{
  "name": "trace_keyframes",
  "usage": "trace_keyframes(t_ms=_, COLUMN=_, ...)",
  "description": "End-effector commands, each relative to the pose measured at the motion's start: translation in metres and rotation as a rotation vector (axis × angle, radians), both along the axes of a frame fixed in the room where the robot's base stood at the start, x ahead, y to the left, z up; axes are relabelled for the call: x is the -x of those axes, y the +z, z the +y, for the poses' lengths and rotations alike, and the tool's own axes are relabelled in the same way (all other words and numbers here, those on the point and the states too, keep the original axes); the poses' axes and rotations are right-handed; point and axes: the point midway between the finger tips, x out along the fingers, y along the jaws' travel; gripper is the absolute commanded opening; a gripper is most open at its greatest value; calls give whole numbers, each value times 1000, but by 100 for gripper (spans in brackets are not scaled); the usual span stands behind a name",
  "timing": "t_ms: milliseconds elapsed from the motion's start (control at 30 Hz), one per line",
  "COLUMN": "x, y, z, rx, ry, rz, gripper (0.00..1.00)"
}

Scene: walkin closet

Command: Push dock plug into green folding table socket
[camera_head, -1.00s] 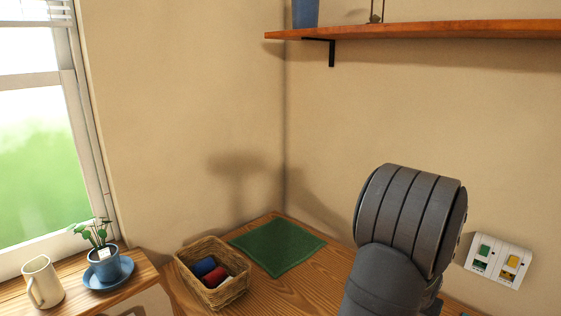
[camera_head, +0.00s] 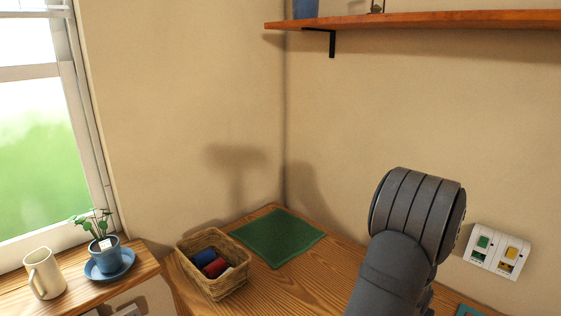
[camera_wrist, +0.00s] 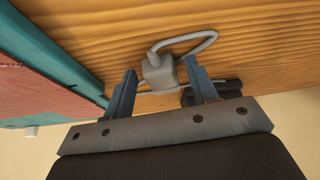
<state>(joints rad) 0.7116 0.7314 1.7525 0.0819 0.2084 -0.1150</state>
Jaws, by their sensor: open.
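The dock plug (camera_wrist: 158,74) is a small light-grey block with a grey cable looping from it over the wood surface, seen in the wrist view. My gripper (camera_wrist: 161,66) is open, with one blue-grey finger on each side of the plug. I cannot tell whether either finger touches it. In the head view, a white wall panel (camera_head: 497,252) at the right has a green-marked socket (camera_head: 480,248) and a yellow-marked socket (camera_head: 510,258). My arm hides the gripper and plug in the head view.
A teal and reddish object (camera_wrist: 45,75) lies left of the gripper, and a dark object (camera_wrist: 215,92) is by the right finger. A wicker basket (camera_head: 228,286) with spools and a green mat (camera_head: 277,237) are on the desk. A shelf (camera_head: 430,22) is above.

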Motion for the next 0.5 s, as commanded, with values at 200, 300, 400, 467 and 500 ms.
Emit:
trace_keyframes(t_ms=200, x=0, y=0, z=0, rx=0, ry=0, rz=0, gripper=39)
trace_keyframes(t_ms=300, x=0, y=0, z=0, rx=0, ry=0, rz=0, gripper=19)
trace_keyframes(t_ms=400, x=0, y=0, z=0, rx=0, ry=0, rz=0, gripper=5)
trace_keyframes(t_ms=467, x=0, y=1, z=0, rx=0, ry=0, rz=0, gripper=5)
trace_keyframes(t_ms=500, x=0, y=1, z=0, rx=0, ry=0, rz=0, gripper=5)
